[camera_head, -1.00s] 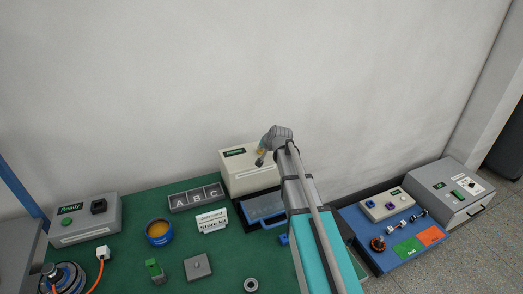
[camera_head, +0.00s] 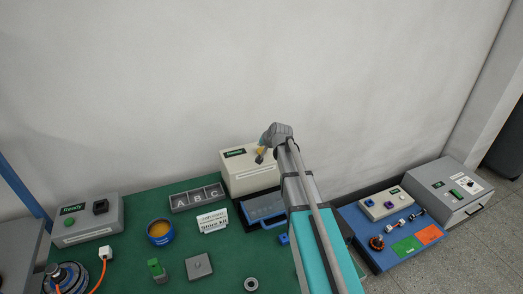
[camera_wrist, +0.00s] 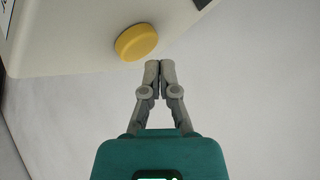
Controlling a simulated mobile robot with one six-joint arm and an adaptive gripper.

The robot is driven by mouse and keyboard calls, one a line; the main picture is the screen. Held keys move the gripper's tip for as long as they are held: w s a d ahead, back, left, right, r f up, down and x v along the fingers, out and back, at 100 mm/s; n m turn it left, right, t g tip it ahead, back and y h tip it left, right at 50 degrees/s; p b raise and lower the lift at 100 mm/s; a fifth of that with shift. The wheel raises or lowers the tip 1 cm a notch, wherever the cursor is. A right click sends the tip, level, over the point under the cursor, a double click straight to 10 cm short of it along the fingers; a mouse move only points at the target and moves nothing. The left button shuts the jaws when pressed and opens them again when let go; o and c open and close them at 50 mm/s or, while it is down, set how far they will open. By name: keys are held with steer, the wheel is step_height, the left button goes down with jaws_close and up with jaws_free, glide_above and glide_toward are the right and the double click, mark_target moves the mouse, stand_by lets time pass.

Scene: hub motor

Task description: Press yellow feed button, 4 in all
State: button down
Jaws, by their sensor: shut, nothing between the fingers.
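The yellow feed button (camera_wrist: 136,42) is a round raised cap on a cream panel in the wrist view. In the head view it sits on the cream box (camera_head: 235,181) with a green "Ready" display, mostly hidden by my gripper. My gripper (camera_wrist: 160,66) is shut and empty. In the wrist view its fingertips are just below and right of the button, with a small gap in the picture; I cannot tell the depth. In the head view my gripper (camera_head: 259,158) is at the top of the box.
A blue tray (camera_head: 264,207) lies in front of the cream box, with a grey A-B-C bin (camera_head: 197,198) to its left. A white card (camera_head: 213,221) stands on the green mat (camera_head: 130,215). A blue panel (camera_head: 372,252) with parts is at the right. Wall is behind.

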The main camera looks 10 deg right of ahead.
mark_target(262, 150)
steer(key=shift+r+p, duration=2.55)
steer(key=shift+s, duration=0.1)
steer(key=s+f+n+g+h, duration=0.1)
steer(key=s+f+n+g, duration=0.1)
steer(key=s, duration=0.9)
steer(key=s+f+n+g, duration=0.1)
steer(key=s+g, duration=0.3)
steer(key=s, duration=0.6)
steer(key=s+f+n+g+h, duration=0.1)
steer(key=s+f+n+g, duration=0.1)
steer(key=s, duration=0.9)
steer(key=shift+s+a+f+n+g+h, duration=0.3)
steer(key=shift+a+f+g, duration=0.05)
steer(key=shift+a+g, duration=0.05)
